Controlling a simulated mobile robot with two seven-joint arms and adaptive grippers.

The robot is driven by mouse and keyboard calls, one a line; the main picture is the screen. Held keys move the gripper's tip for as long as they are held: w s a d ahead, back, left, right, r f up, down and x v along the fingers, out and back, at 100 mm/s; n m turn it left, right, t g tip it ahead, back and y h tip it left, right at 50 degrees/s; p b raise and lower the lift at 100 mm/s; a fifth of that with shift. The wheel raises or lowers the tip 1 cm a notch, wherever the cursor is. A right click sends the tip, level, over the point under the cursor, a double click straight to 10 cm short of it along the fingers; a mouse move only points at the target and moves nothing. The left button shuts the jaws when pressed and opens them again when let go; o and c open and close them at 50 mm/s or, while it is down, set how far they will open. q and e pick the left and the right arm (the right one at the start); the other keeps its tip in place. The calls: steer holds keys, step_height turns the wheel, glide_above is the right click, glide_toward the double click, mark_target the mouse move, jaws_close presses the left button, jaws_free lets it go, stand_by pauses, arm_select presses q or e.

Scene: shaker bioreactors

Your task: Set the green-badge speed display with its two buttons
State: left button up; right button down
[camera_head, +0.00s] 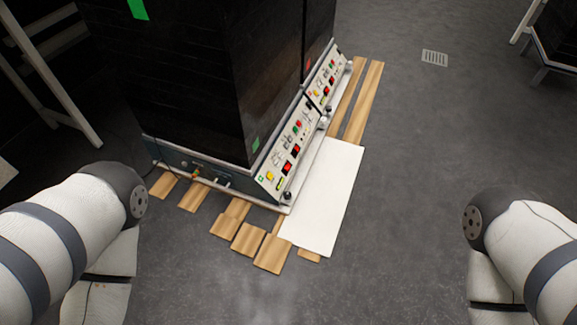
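A black shaker bioreactor cabinet (190,80) stands left of centre with sloped white control panels along its right side. The near panel (290,152) carries small red displays (287,166), yellow and red buttons and black knobs. A small green badge (262,179) is at its near end, and a green mark (255,144) is on the dark wall above. The far panel (325,80) has similar controls, with a red mark above it. Digits and individual buttons are too small to read. Only my arm links show at left and right; both grippers are out of view.
The cabinet stands on wooden slats (273,253). A white board (328,195) lies along its panel side. Cables and connectors are on the near face. Grey floor (420,150) is open to the right, with a drain (434,58). White-framed furniture stands at upper left and upper right.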

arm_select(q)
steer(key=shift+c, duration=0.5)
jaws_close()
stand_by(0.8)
